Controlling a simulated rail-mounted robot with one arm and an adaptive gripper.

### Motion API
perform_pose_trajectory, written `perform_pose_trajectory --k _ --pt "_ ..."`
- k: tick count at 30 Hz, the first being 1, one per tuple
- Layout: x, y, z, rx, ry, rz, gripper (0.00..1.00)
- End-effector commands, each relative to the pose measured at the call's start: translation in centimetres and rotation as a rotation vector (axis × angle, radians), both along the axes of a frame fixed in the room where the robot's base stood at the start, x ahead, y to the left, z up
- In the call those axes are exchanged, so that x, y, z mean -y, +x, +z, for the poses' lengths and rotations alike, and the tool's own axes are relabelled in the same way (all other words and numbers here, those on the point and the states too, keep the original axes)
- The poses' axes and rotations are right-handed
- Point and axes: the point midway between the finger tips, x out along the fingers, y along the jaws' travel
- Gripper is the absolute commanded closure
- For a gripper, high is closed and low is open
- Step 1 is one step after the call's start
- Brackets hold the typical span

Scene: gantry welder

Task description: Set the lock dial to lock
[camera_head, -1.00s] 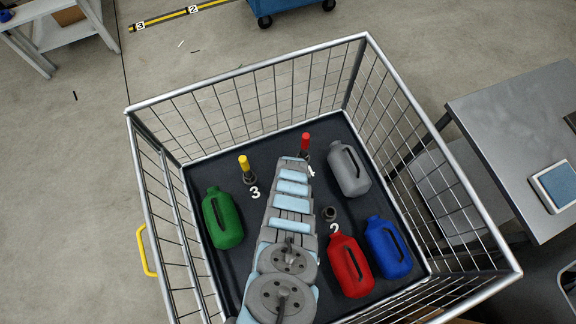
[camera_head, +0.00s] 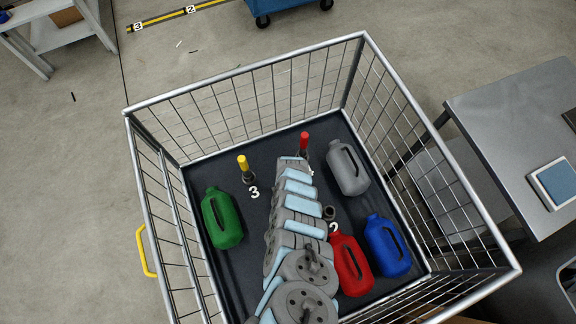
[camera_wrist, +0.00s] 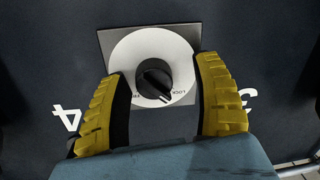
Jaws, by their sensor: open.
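The lock dial (camera_wrist: 180,62) is a white disc on a grey square plate, with a black knob (camera_wrist: 154,82) at its centre. LOCK is printed at the disc's lower right and a partly hidden label at its lower left. A white mark on the knob's lower end points down, between the two labels and towards LOCK. My gripper (camera_wrist: 162,66) is open, its yellow fingers on either side of the knob and apart from it. In the head view my arm covers the gripper and the dial.
A wire-walled cart (camera_head: 246,76) surrounds the arm. A yellow-topped post (camera_head: 242,163) and a red-topped post (camera_head: 304,142) stand near the arm's end.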

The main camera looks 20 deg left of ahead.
Motion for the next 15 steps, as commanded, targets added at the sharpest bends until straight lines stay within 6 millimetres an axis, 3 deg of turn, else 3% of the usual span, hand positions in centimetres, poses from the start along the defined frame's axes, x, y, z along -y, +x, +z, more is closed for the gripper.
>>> perform_pose_trajectory --k 15 --pt "0.0 1.1 1.9 0.020 0.003 0.000 0.34"
